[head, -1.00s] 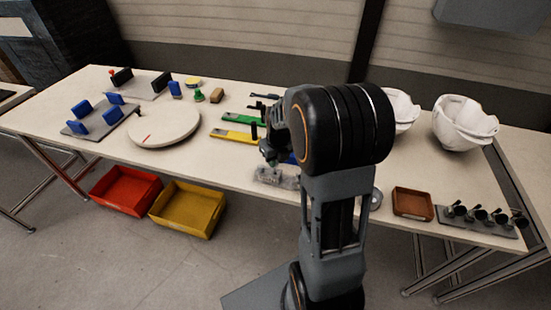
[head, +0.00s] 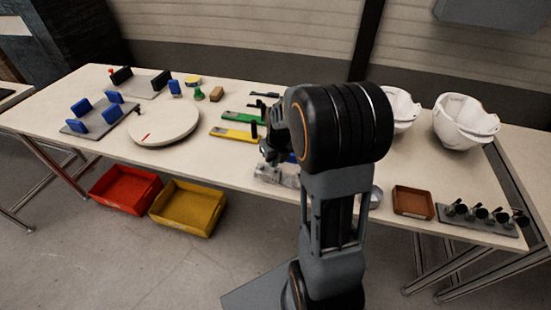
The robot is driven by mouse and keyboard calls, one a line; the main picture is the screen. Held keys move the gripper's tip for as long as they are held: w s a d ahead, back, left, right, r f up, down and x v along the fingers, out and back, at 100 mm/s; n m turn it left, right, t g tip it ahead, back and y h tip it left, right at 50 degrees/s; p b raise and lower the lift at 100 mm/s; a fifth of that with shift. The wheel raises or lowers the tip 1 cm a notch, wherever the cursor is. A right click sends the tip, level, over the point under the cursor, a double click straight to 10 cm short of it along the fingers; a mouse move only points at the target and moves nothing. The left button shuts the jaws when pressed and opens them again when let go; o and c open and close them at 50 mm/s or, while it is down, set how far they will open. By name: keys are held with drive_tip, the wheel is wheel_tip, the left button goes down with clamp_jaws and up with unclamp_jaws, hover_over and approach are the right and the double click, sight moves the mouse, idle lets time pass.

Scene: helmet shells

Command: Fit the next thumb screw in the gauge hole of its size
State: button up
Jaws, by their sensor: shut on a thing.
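My gripper (head: 271,159) is at the front edge of the table, left of my arm's large black joint. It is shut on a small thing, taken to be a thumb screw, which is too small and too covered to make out. Just below it lies a pale grey block (head: 266,174), which looks like the gauge. Its holes cannot be made out, and my arm hides its right end. Whether the held thing touches the block cannot be told.
A rack (head: 447,222) with several dark-headed pieces and a brown tray (head: 413,203) stand at right, beside a round metal dish (head: 376,197). White helmet shells (head: 464,122) stand behind. Yellow (head: 231,136) and green (head: 238,116) strips and a round turntable (head: 164,126) lie left.

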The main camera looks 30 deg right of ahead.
drive_tip(key=shift+f+b, duration=1.1)
drive_tip(key=shift+f, duration=0.55)
idle(1.1)
drive_tip(key=o, duration=0.9)
drive_tip(key=shift+o, duration=0.2)
wheel_tip(320, 180, up, 14)
drive_tip(key=s+p, duration=0.1)
drive_tip(key=s, duration=0.1)
drive_tip(key=shift+f, duration=0.15)
